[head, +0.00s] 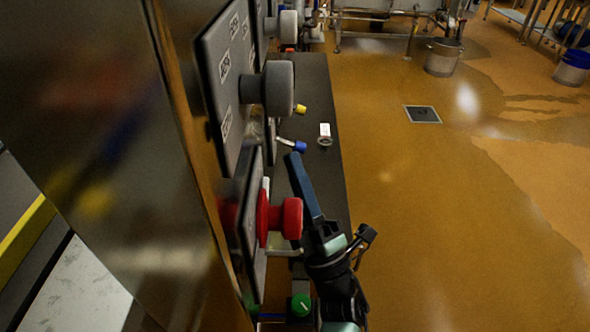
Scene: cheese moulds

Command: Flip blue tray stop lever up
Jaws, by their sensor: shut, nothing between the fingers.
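The blue-tipped lever (299,146) sticks out from the side of the control panel, in the middle of the head view. Its pale shaft runs from the panel down to the right, ending in the blue tip. My gripper (294,157) comes up from the lower right with its long dark fingers shut and empty. The fingertips appear just below the blue tip, overlapping or very near the lever's shaft in the picture. I cannot tell whether they touch it.
A yellow-tipped lever (299,110) sits just beyond. A grey knob (280,88), a red mushroom button (290,218) and a green knob (301,304) project from the panels nearby. A small jar-like object (324,141) stands on the dark ledge (318,85). Open floor lies right.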

